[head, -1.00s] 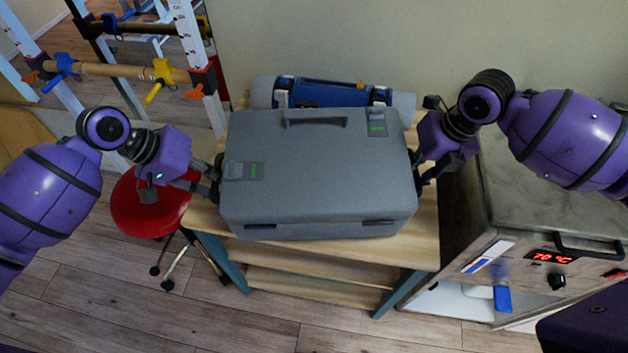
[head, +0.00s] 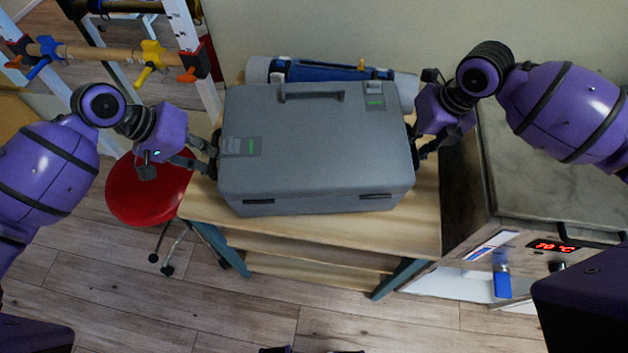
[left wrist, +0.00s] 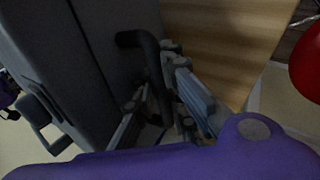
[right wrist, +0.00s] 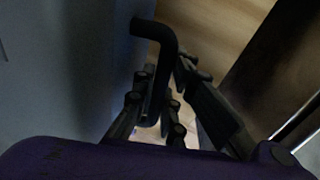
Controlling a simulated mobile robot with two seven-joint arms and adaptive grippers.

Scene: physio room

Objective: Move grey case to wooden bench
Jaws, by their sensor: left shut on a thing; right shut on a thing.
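The grey case (head: 315,145) lies flat over the wooden bench (head: 426,222), its lid up and its top handle toward the wall. I cannot tell if its underside touches the bench top. My left gripper (head: 212,157) is shut on the case's left side handle; in the left wrist view the dark handle (left wrist: 143,42) runs between the fingers. My right gripper (head: 415,148) is shut on the right side handle, which shows in the right wrist view (right wrist: 162,42). The case hides the middle of the bench top.
A grey roll with a blue strapped item (head: 335,70) lies behind the case by the wall. A heater unit (head: 555,165) reading 70 °C stands close at the right. A red stool (head: 145,190) and a rack with bars (head: 95,55) stand at the left.

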